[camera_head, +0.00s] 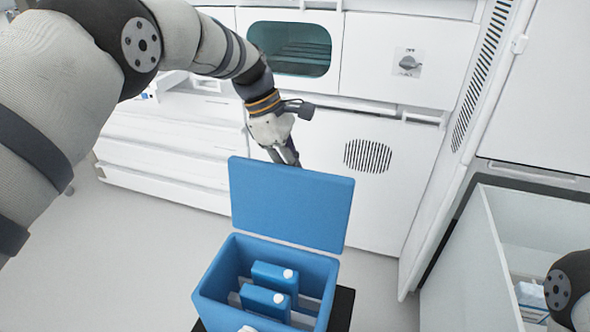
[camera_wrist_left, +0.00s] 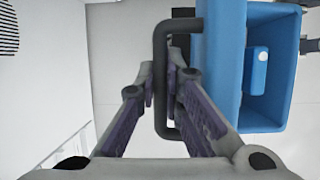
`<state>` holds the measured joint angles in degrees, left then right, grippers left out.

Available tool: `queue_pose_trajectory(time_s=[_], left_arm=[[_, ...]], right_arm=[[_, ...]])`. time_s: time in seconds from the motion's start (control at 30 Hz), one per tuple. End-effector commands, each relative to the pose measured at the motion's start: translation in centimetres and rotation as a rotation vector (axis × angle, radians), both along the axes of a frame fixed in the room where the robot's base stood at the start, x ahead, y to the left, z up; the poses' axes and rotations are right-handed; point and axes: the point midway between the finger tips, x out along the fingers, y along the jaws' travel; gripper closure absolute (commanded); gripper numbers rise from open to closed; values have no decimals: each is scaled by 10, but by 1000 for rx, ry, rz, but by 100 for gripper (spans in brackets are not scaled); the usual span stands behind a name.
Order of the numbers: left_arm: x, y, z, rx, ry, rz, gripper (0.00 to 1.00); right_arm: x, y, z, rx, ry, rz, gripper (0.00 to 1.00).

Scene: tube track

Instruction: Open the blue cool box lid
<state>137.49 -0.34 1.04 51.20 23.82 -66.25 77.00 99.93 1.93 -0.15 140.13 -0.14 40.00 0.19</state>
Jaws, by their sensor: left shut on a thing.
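The blue cool box (camera_head: 212,284) stands low in front of me. Its lid (camera_head: 290,205) is raised and stands roughly upright at the far edge of the box, so the inside is exposed. My left gripper (camera_head: 287,158) is behind the lid's top edge. In the left wrist view its fingers (camera_wrist_left: 165,85) are shut on a dark U-shaped handle (camera_wrist_left: 160,40) on the lid's outer face (camera_wrist_left: 224,60). The handle is hidden behind the lid in the head view.
Blue bottles with white caps (camera_head: 275,276) are inside the box. The box rests on a dark base (camera_head: 342,308). White cabinets (camera_head: 400,180) with a vent stand behind the lid. An open white bin (camera_head: 488,260) is at the right. Floor to the left is clear.

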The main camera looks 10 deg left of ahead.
Motion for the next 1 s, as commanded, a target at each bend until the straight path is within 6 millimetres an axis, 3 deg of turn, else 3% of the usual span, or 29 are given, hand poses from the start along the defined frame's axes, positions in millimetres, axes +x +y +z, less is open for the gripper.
queue_pose_trajectory(time_s=[0.23, 0.27, 0.3, 0.67, 0.77, 1.0], left_arm=[[1, 0, -4, -2, -1, 8, 100], [1, -1, -4, -2, -1, 9, 85], [1, -1, -4, -2, -1, 9, 82], [0, 0, -2, -1, 1, 5, 82], [1, 5, 10, -1, -2, 5, 82], [2, 30, 70, -1, -3, 6, 82]], right_arm=[[-1, 0, -1, 0, 2, 0, 60], [-1, 0, -1, 0, 2, 0, 60], [-1, 0, -1, 0, 2, 0, 60], [0, 0, -1, 0, 1, 0, 60], [0, 0, 0, 0, 1, 0, 60], [0, 0, 0, 0, 0, 0, 60]])
